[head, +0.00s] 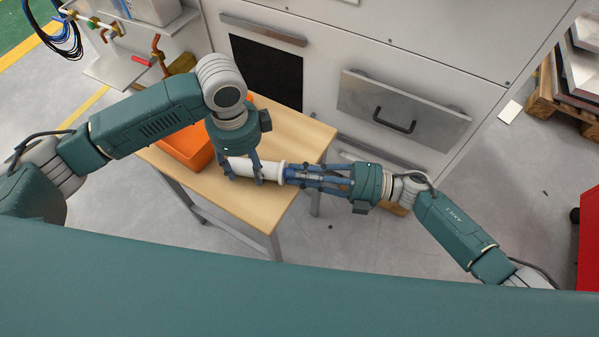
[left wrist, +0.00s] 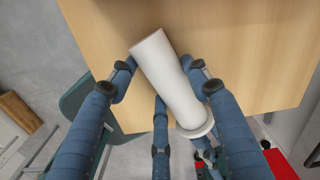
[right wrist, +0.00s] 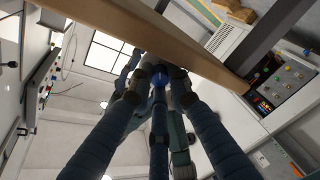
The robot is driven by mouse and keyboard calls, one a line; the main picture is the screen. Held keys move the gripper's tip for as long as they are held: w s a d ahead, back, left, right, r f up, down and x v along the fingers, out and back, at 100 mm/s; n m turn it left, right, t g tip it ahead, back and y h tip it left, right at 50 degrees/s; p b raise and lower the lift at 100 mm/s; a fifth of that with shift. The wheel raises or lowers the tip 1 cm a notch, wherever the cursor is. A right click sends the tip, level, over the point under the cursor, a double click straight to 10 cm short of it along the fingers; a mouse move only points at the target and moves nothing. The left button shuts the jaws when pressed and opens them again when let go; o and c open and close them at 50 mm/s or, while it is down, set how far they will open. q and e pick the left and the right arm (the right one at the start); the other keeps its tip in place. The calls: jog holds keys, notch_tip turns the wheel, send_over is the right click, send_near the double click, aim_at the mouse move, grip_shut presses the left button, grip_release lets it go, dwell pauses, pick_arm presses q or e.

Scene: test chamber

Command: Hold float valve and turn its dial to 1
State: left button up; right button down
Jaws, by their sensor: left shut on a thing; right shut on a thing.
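The float valve (head: 270,172) is a white cylinder with a wider rim at its right end. It lies on its side above the front of the wooden table. My left gripper (head: 245,170) comes down from above and is shut around its body; the left wrist view also shows the white cylinder (left wrist: 168,78) between the fingers. My right gripper (head: 290,175) reaches in from the right and is shut at the rimmed end. In the right wrist view a blue part (right wrist: 160,78) shows between its fingertips. The dial's markings are hidden, so its setting cannot be read.
An orange bin (head: 187,147) stands on the wooden table (head: 262,205), behind my left gripper. A grey cabinet with drawers (head: 404,112) stands behind the table. The table's front right edge is close below the grippers. A pallet (head: 562,100) sits at the far right.

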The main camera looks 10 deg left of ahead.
pick_arm(q)
jog(key=shift+w+a, duration=0.15)
jog(key=shift+a, duration=0.05)
pick_arm(e)
jog(key=shift+s+r, duration=0.1)
jog(key=c, duration=1.9)
grip_release()
pick_arm(q)
jog(key=shift+d, duration=0.1)
